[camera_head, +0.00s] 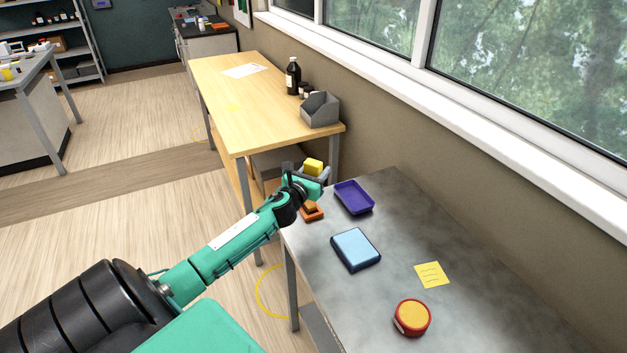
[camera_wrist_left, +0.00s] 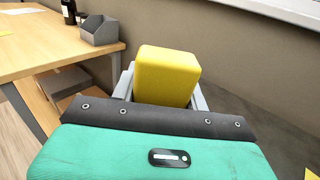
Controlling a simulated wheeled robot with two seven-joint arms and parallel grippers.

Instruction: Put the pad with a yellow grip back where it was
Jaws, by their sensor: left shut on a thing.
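My left gripper (camera_head: 315,174) is shut on a yellow block-shaped grip (camera_head: 313,166), above the far left corner of the grey table. In the left wrist view the same yellow grip (camera_wrist_left: 167,76) stands between the two grey fingers. I cannot make out the pad under it; the gripper hides what is below. A small orange square holder (camera_head: 312,214) with an orange-brown piece in it sits at the table's left edge, just below the gripper in the picture. A purple tray (camera_head: 354,198) lies to its right and looks empty. My right gripper is not in view.
A blue box-like item (camera_head: 355,248), a yellow note (camera_head: 432,275) and a round red-and-yellow item (camera_head: 412,316) lie on the grey table (camera_head: 470,240). A wooden table (camera_head: 250,95) with a grey bin (camera_head: 320,110) and dark bottle (camera_head: 293,76) stands behind. A wall with windows borders the right.

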